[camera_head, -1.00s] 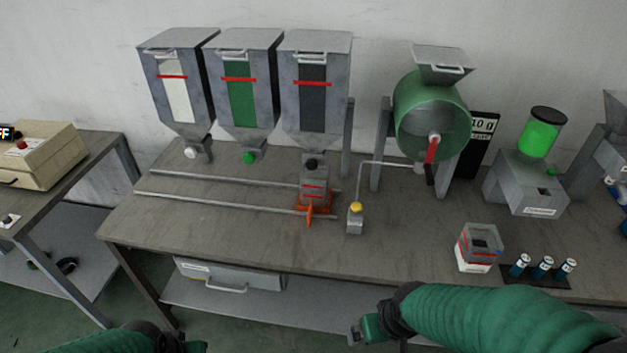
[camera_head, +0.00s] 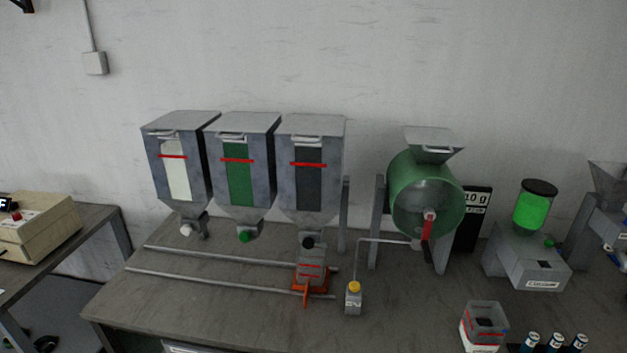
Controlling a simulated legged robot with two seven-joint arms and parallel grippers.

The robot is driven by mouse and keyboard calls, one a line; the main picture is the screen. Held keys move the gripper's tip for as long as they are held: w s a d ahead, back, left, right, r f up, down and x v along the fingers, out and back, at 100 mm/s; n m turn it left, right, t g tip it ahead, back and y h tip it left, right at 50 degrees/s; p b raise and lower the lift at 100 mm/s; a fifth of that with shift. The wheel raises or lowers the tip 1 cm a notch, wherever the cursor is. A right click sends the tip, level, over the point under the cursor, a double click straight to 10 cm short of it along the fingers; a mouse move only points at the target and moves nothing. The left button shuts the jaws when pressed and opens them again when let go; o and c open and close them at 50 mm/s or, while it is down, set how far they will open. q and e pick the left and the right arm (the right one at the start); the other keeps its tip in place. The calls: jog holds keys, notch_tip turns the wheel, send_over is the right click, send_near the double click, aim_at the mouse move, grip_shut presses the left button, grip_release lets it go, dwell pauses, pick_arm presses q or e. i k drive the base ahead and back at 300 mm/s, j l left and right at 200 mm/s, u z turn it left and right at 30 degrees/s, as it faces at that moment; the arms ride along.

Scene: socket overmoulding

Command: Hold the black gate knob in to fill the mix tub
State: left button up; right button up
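Three grey hoppers stand in a row at the back of the bench. The right hopper (camera_head: 312,172) has a dark window and a black gate knob (camera_head: 308,243) at its outlet. The mix tub (camera_head: 311,268), clear with red lines, sits right under that outlet on an orange carriage (camera_head: 322,285) on two rails. Its contents are too small to tell. The middle hopper (camera_head: 238,168) has a green knob (camera_head: 244,236); the left hopper (camera_head: 175,165) has a white knob (camera_head: 187,230). Neither of my grippers shows now.
A small bottle with a yellow cap (camera_head: 354,298) stands right of the carriage. A green drum (camera_head: 427,195) with a red handle stands behind it. A clear box (camera_head: 485,322) and several blue vials (camera_head: 555,343) are at the front right. The bench's left front is clear.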

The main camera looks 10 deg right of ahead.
aim_at(308, 242)
jog(key=z, duration=0.5)
jog(key=i+j+z, duration=0.15)
jog(key=j+z, duration=0.15)
jog(key=i+j+z, duration=0.15)
jog(key=j+z, duration=0.45)
jog(key=j, duration=0.15)
jog(key=i+j+z, duration=0.1)
jog(key=j+z, duration=0.15)
jog(key=j, duration=0.15)
jog(key=i+j+z, duration=0.1)
jog(key=j, duration=1.1)
